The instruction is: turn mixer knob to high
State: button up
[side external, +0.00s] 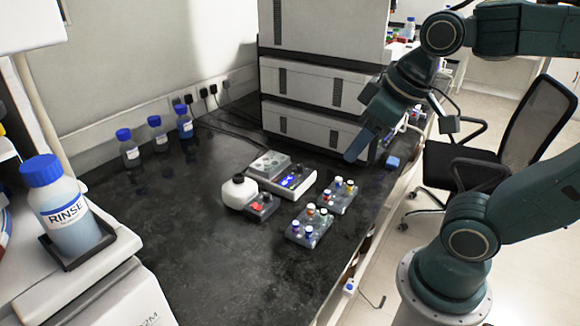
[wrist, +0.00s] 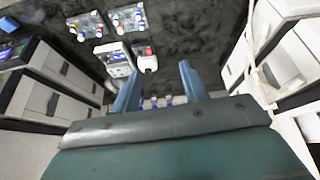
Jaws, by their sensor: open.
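My gripper (side external: 402,142) is open and empty, above the bench's right side, apart from both devices. Its two blue fingers (wrist: 158,85) are spread in the wrist view.
Two racks of capped vials (side external: 310,226) (side external: 342,195) stand in front of the devices. A tall stacked instrument (side external: 315,85) rises behind. Several blue-capped bottles (side external: 185,124) stand back left, and a RINSE bottle (side external: 66,215) at left. The front bench (side external: 225,275) is clear.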

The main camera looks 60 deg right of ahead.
jog(key=w+d+n+g, duration=0.2)
jog(key=w, duration=0.8)
jog(key=n+g, duration=0.3)
jog(key=n, duration=0.3)
send_over(267, 194)
notch_tip(267, 194, down, 19)
jog(key=shift+r, duration=0.15)
notch_tip(267, 194, down, 14)
jog(key=shift+r, duration=0.15)
